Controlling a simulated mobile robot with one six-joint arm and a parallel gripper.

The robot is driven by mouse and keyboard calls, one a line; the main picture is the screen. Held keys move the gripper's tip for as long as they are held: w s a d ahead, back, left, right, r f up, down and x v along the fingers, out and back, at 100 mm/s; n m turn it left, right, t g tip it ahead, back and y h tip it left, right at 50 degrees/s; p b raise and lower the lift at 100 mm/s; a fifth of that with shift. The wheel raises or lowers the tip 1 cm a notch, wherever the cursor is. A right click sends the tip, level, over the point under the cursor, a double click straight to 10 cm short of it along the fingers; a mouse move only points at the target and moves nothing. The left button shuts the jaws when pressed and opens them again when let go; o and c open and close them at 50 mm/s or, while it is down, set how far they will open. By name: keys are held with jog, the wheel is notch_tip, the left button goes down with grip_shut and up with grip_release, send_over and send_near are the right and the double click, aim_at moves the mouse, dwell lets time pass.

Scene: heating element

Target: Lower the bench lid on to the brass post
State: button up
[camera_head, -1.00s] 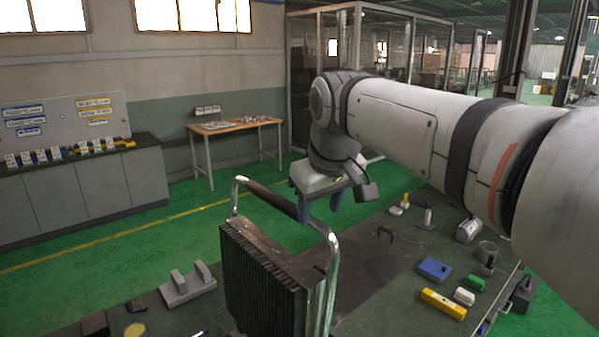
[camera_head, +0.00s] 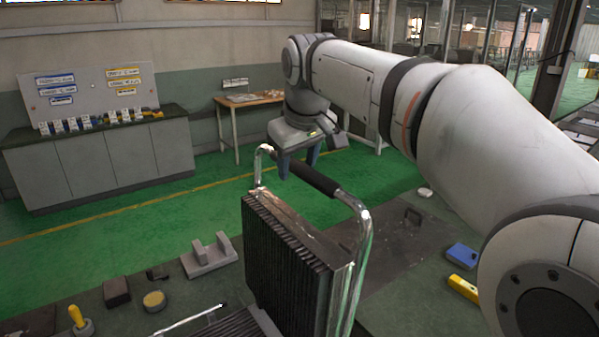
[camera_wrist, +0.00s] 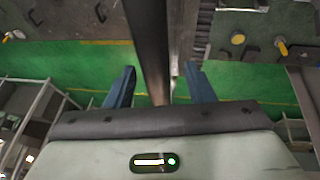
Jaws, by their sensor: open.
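A black ribbed panel (camera_head: 290,262) stands upright on the bench; it looks like the lid. A chrome handle frame (camera_head: 362,215) rises from it and carries a dark grip bar (camera_head: 308,172). The bar also shows in the wrist view (camera_wrist: 148,45). My gripper (camera_head: 298,170) is open and empty at the bar's left part. In the wrist view the bar appears between my two blue fingers (camera_wrist: 161,72), with gaps on both sides; its depth relative to the fingertips is unclear. I cannot pick out a brass post for certain.
More black ribs (camera_head: 240,326) lie at the panel's foot. To its left are a grey bracket (camera_head: 209,256), a yellow-topped disc (camera_head: 154,300) and a yellow-handled tool (camera_head: 80,318). A dark plate (camera_head: 392,243), blue block (camera_head: 462,255) and yellow block (camera_head: 463,287) lie to the right.

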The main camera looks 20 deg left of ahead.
jog(key=shift+f, duration=0.1)
jog(key=shift+w, duration=0.1)
jog(key=c, duration=0.7)
jog(key=shift+f, duration=0.1)
grip_shut()
